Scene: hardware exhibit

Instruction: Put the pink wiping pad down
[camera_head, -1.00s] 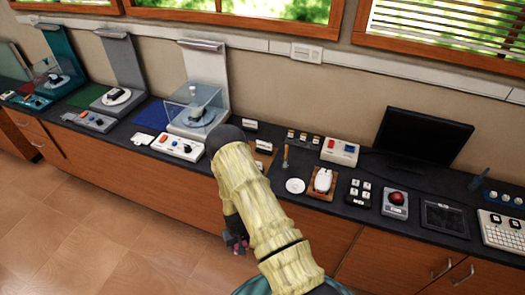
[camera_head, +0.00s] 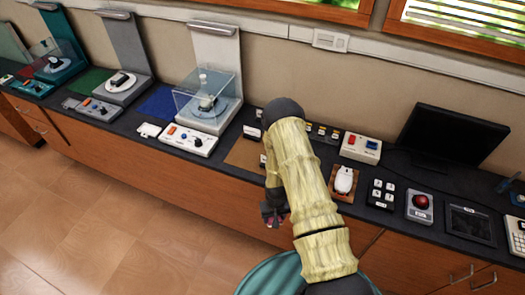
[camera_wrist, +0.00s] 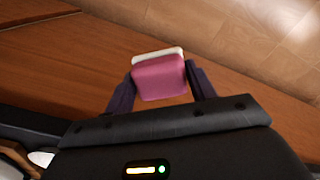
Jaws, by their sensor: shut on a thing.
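The pink wiping pad (camera_wrist: 160,77) is between the two fingers of my gripper (camera_wrist: 160,88) in the wrist view. It has a pale layer along its far edge. The gripper is shut on it and holds it in the air in front of the wooden cabinet fronts. In the head view my gripper (camera_head: 272,220) hangs below the counter edge, in front of the cabinets, and the pad is too small there to make out clearly.
My arm hides part of the counter's middle. The floor (camera_head: 100,220) is clear.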

